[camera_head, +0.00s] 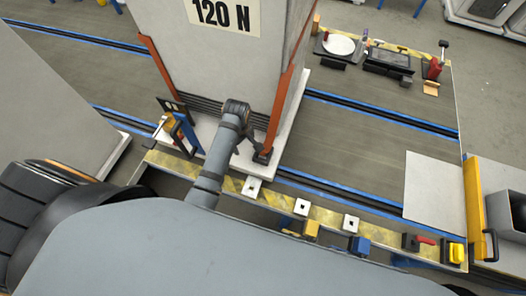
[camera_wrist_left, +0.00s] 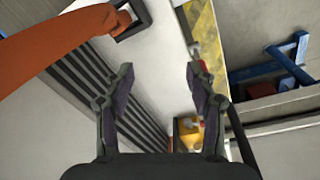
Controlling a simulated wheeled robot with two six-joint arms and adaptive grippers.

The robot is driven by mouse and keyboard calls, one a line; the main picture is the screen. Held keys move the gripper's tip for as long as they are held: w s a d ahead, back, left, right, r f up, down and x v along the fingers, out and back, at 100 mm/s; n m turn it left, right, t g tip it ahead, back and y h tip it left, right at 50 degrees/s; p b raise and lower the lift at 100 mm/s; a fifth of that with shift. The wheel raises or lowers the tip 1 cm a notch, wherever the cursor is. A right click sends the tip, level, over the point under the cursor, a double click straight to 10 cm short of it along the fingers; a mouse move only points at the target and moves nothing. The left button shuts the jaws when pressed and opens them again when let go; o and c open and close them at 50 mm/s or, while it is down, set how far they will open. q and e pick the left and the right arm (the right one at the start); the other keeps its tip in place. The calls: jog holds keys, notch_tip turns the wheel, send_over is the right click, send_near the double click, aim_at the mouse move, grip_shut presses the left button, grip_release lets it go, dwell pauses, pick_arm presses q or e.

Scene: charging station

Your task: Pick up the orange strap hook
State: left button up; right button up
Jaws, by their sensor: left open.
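An orange strap (camera_head: 287,92) runs down the right edge of the grey block marked 120 N. Its lower end meets a dark square fitting (camera_head: 262,157) on the pale base; any hook shape there is too small to make out. In the left wrist view the orange strap (camera_wrist_left: 60,42) enters from the left and ends in a curled orange hook (camera_wrist_left: 122,17) at a dark square ring. My left gripper (camera_head: 243,140) is just left of the strap's lower part. In the wrist view its fingers (camera_wrist_left: 160,76) are open and empty, below and right of the hook.
A second orange strap (camera_head: 155,65) lies on the block's left edge. A blue bracket (camera_head: 184,134) stands left of my gripper. A yellow-black striped edge (camera_head: 325,215) with small fittings crosses in front. A white sheet (camera_head: 433,190) lies at right.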

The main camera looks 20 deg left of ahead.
pick_arm(q)
jog(key=w+d+n+g, duration=0.1)
jog(key=w+d+n, duration=0.5)
notch_tip(320, 180, down, 6)
jog(key=b, duration=0.6)
jog(key=shift+a+r, duration=0.15)
jog(key=shift+r, duration=0.1)
jog(key=f+b, duration=0.3)
jog(key=b, duration=0.2)
jog(key=f+b, duration=0.2)
jog(key=b, duration=0.1)
jog(key=shift+w+a+f, duration=0.1)
jog(key=shift+w+f, duration=0.2)
jog(key=shift+w, duration=0.05)
jog(key=shift+r, duration=0.2)
grip_shut()
